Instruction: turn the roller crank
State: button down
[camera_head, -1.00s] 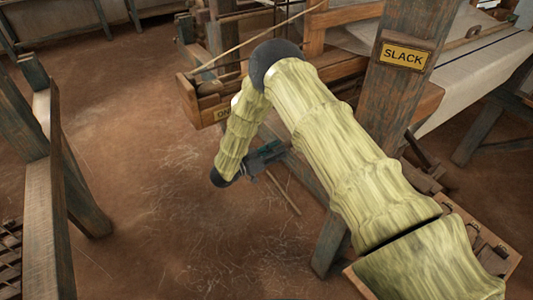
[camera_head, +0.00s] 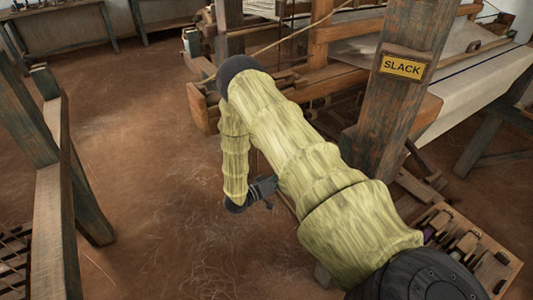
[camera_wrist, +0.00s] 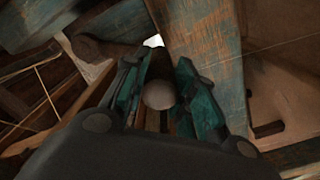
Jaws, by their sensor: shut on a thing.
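In the wrist view, my gripper (camera_wrist: 160,92) has its two teal-padded fingers on either side of a round, greyish knob, which I take to be the end of the roller crank's handle (camera_wrist: 159,95). The fingers are closed on it. A dark bar with a rounded end (camera_wrist: 88,46) lies just beyond, at the upper left; it may be the crank's arm. In the head view, my gripper (camera_head: 266,188) is low beside the loom, partly behind my own arm. The crank is hidden there by my arm.
A wooden post (camera_head: 405,110) with a yellow SLACK sign (camera_head: 402,67) stands right of my arm. The cloth roll (camera_head: 475,75) is behind it. An open wooden tray (camera_head: 500,272) sits at lower right. A timber frame (camera_head: 55,200) stands left, with bare floor (camera_head: 150,180) between.

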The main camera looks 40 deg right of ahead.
jog(key=shift+s+a+f, duration=0.2)
jog(key=shift+s+f, duration=0.45)
jog(key=shift+s, duration=0.15)
jog(key=c, duration=1.1)
grip_release()
jog(key=shift+w+a+r, duration=0.1)
jog(key=shift+w+a, duration=0.1)
jog(key=shift+a, duration=0.35)
jog(key=a, duration=0.3)
jog(key=w+a, duration=0.1)
jog(key=a, duration=0.6)
jog(key=shift+w+a+r, duration=0.1)
jog(key=shift+w+a, duration=0.1)
jog(key=shift+a, duration=0.1)
